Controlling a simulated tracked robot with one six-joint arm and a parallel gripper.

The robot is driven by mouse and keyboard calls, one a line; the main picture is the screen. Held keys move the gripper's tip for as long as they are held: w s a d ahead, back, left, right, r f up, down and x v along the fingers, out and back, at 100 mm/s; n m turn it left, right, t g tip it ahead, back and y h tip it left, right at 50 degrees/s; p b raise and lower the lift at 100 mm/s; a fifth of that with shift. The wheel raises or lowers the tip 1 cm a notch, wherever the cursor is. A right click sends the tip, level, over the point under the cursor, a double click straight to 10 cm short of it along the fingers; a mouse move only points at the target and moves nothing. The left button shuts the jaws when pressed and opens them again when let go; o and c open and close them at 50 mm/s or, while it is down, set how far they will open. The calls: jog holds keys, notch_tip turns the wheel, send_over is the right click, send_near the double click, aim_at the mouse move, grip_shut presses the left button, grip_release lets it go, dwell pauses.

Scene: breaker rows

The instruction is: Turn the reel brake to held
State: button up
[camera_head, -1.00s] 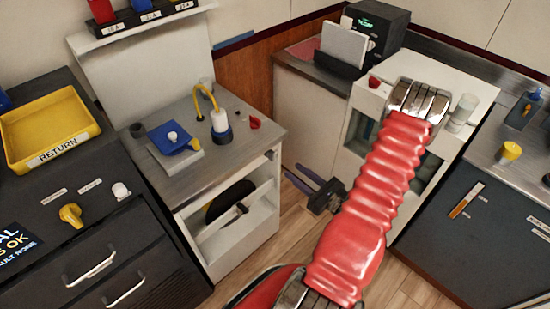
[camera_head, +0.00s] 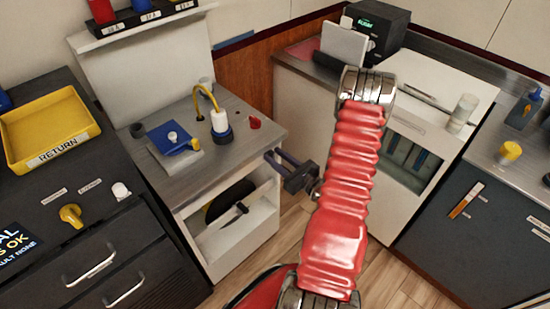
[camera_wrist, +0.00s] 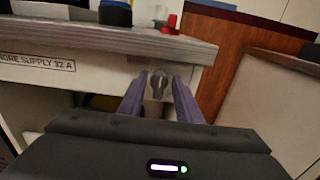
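My gripper (camera_head: 275,155) is open in front of the right end of the white cabinet's front, just below its grey top. In the wrist view its two purple fingers (camera_wrist: 159,78) stand apart, with a small grey knob (camera_wrist: 157,86) seen between them. No contact with the knob is visible. In the head view my gripper hides that knob. No brake label is legible, so I cannot confirm which part is the reel brake.
The grey counter top (camera_head: 185,180) overhangs my fingers. A white-and-blue plug (camera_head: 220,122) with a yellow cable, a red knob (camera_head: 254,122) and a blue flap (camera_head: 172,138) stand on it. A yellow knob (camera_head: 70,214) is on the dark left cabinet. Floor shows between cabinets.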

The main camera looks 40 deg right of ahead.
jog(key=shift+w, duration=0.1)
jog(key=shift+c, duration=0.3)
jog(key=c, duration=0.6)
jog(key=shift+a, duration=0.2)
grip_shut()
jog(key=shift+d, duration=0.15)
